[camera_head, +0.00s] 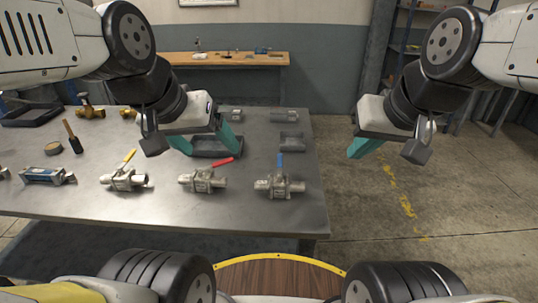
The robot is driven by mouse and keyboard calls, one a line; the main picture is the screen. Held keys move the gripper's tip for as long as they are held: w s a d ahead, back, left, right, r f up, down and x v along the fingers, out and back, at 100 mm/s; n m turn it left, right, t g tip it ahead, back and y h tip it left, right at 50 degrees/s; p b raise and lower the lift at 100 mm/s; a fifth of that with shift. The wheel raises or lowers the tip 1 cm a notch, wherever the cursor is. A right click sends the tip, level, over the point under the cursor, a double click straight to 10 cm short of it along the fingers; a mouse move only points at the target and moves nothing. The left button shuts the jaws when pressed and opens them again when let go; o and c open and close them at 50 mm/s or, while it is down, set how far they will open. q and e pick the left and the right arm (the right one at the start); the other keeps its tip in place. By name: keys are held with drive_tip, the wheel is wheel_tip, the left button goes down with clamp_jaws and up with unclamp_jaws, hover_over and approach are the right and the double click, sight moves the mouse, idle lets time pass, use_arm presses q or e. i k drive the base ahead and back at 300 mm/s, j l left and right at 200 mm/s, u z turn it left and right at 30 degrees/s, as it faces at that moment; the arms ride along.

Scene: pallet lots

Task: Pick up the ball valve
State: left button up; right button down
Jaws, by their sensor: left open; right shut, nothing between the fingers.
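Three steel ball valves lie in a row on the grey table: one with a yellow lever (122,180), one with a red lever (202,181) and one with a blue lever (279,187). Brass valves (90,111) lie at the back left. My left gripper (206,147) is open and empty, its teal fingers apart, above the table behind the red-lever valve. My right gripper (356,151) is shut and empty, off the table's right edge over the floor. I cannot tell which valve the task means.
The table (240,212) has bare room along its front edge. A dark tray (213,153) lies under my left gripper, partly hidden. A grey tray (290,141) is at the right edge. A blue-and-silver part (45,176) and a brush (72,137) lie left. A wooden bench (228,60) stands behind.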

sight(204, 180)
drive_tip(key=k+j+u, duration=0.15)
drive_tip(key=j+u, duration=0.55)
drive_tip(key=j, duration=0.25)
drive_tip(key=j+u, duration=0.35)
drive_tip(key=j, duration=0.15)
